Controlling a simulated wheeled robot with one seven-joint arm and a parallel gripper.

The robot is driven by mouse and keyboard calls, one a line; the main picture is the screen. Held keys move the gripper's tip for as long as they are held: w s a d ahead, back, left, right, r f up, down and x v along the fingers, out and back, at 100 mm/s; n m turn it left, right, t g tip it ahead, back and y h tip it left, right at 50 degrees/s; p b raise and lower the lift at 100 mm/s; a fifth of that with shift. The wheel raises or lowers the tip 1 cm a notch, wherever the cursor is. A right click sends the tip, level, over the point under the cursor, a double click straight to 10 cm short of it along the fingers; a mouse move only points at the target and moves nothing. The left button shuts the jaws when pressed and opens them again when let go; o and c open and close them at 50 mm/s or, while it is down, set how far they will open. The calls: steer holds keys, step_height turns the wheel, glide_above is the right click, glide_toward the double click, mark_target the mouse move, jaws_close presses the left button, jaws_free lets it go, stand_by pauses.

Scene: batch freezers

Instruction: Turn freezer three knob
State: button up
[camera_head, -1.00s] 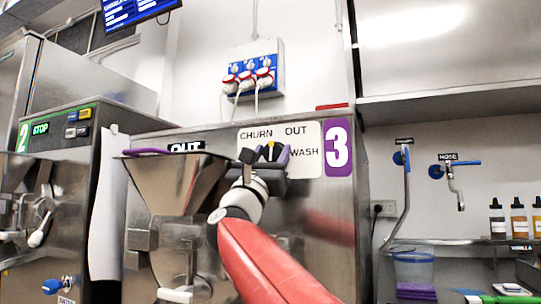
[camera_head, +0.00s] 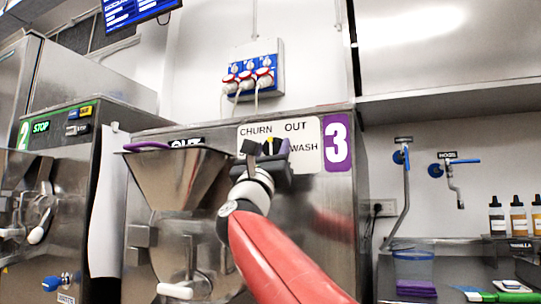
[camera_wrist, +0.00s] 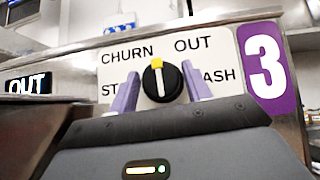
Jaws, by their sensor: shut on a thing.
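The freezer three knob (camera_wrist: 160,85) is black and round, with a white line and a yellow tip. In the wrist view its tip points nearly straight up, between the words CHURN and OUT on the white label plate (camera_wrist: 190,45). My gripper (camera_wrist: 161,88) has its two purple fingers on either side of the knob and is shut on it. In the head view my gripper (camera_head: 268,150) is at the label plate (camera_head: 304,132), left of the purple number 3 sign (camera_head: 337,145). The lower left and lower edge of the plate are partly hidden by my gripper.
A steel funnel hopper (camera_head: 178,178) juts from the freezer's front, left of my gripper. Freezer two (camera_head: 60,190) stands farther left. A shelf (camera_head: 450,103), a hose tap (camera_head: 455,180) and a counter with bottles (camera_head: 517,218) are on the right.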

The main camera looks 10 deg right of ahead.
steer(key=n+t+y, duration=0.1)
steer(key=n+y, duration=0.2)
steer(key=n, duration=0.1)
steer(key=n+t+y+b, duration=0.1)
steer(key=n+y, duration=0.3)
steer(key=shift+s+d, duration=0.15)
steer(key=n+y, duration=0.4)
steer(key=n, duration=0.1)
steer(key=n+y+p, duration=0.1)
steer(key=n+y, duration=0.2)
steer(key=shift+d+r+g, duration=0.1)
steer(key=shift+r+g, duration=0.2)
steer(key=shift+r, duration=0.05)
steer(key=n+g+y+p, duration=0.1)
steer(key=n+y+p, duration=0.1)
steer(key=n, duration=0.1)
steer(key=shift+r+n+g+p, duration=0.15)
steer(key=shift+n+g+p, duration=0.15)
steer(key=shift+g+p, duration=0.1)
steer(key=n+g+y, duration=0.1)
steer(key=n+g, duration=0.1)
steer(key=n, duration=0.1)
steer(key=shift+n+g, duration=1.1)
steer(key=shift+n, duration=0.2)
steer(key=shift+c, duration=0.4)
steer(key=shift+s+r, duration=0.1)
steer(key=o, duration=0.9)
steer(key=shift+d, duration=0.2)
steer(key=shift+a, duration=0.1)
